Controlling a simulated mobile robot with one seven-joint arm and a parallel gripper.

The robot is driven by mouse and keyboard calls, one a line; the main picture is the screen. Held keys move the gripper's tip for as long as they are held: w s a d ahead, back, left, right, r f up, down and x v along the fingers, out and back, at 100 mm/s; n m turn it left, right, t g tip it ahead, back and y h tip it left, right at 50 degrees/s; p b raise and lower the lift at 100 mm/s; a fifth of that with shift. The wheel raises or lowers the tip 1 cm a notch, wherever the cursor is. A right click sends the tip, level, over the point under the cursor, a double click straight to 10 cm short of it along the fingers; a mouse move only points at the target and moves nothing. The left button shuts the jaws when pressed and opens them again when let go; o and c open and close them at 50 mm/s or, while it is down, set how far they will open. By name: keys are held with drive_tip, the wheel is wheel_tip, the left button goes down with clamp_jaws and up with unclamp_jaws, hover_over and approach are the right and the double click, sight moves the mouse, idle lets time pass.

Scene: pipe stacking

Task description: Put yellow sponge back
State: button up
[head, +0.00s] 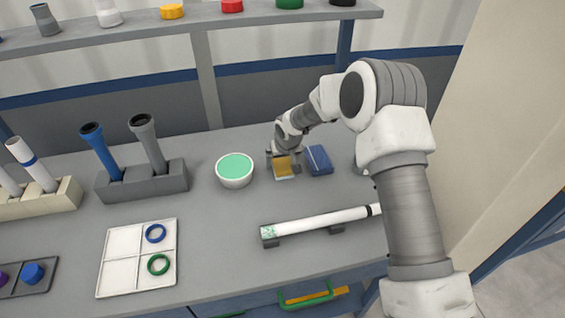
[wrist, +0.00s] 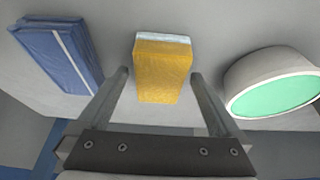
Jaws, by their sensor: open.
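The yellow sponge (head: 284,168) lies on the grey table, between a white bowl and a folded blue cloth. In the wrist view the sponge (wrist: 162,72) shows a yellow body with a pale white layer along one end. My gripper (head: 283,158) is at the sponge, pointing down. In the wrist view my gripper (wrist: 160,78) is open, with one finger on each side of the sponge and a visible gap on both sides. Part of the sponge is hidden by my gripper in the head view.
The bowl (head: 235,171) with green content stands left of the sponge; the blue cloth (head: 318,160) lies close on its right. A white pipe (head: 320,222) rests in front on supports. A white tray (head: 121,262) with rings and a grey pipe holder (head: 143,183) are further left.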

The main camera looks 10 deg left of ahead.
drive_tip(key=v, duration=1.1)
drive_tip(key=s+d+r+m+t+h, duration=0.1)
drive_tip(key=s+d+r, duration=0.4)
drive_tip(key=d+r, duration=0.35)
drive_tip(key=s+d+r+m+h, duration=0.1)
drive_tip(key=s+d+r, duration=0.4)
drive_tip(key=d+r, duration=0.35)
drive_tip(key=s+d+r+m, duration=0.1)
drive_tip(key=s+d, duration=0.4)
drive_tip(key=s, duration=0.6)
drive_tip(key=s+d+r+m, duration=0.2)
drive_tip(key=s+d, duration=0.3)
drive_tip(key=s, duration=0.6)
drive_tip(key=shift+r+t, duration=0.3)
drive_tip(key=shift+r, duration=0.5)
drive_tip(key=shift+d, duration=0.1)
drive_tip(key=shift+r, duration=0.1)
